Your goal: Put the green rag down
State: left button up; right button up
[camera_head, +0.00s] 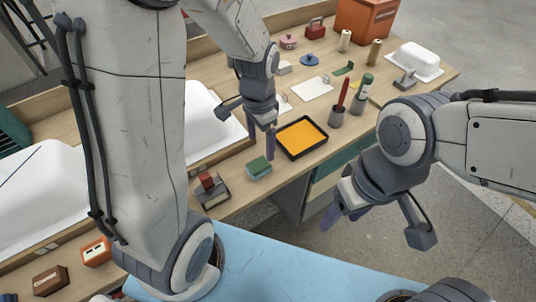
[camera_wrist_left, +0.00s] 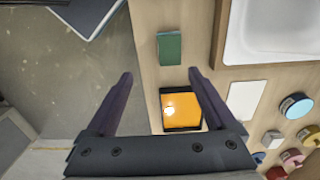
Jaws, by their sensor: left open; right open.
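A small green block-like piece (camera_head: 259,166), perhaps the folded green rag, lies on the wooden bench top beside the black tray. It also shows in the left wrist view as a green rectangle (camera_wrist_left: 170,48). My left gripper (camera_head: 261,143) points down above the bench near the green piece and the tray. Its fingers (camera_wrist_left: 160,75) are apart with nothing held between them. My right gripper (camera_head: 345,215) hangs over the floor in front of the bench, open and empty.
The black tray (camera_head: 281,148) has an orange inside (camera_head: 301,138). A red-topped block (camera_head: 208,185) stands left of the green piece. White tub shells (camera_head: 205,116) lie further left. A grey cup (camera_head: 337,117) with a red handle stands right. A flat green piece (camera_head: 343,69) lies further back.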

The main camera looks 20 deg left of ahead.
pick_arm(q)
jog(key=s+d+r, duration=0.3)
jog(key=s+d, duration=0.2)
jog(key=s, duration=0.3)
jog(key=s+d+r+h, duration=0.1)
jog(key=s+d+r, duration=0.3)
jog(key=s, duration=0.5)
jog(key=shift+d+r, duration=0.15)
jog(key=shift+d, duration=0.95)
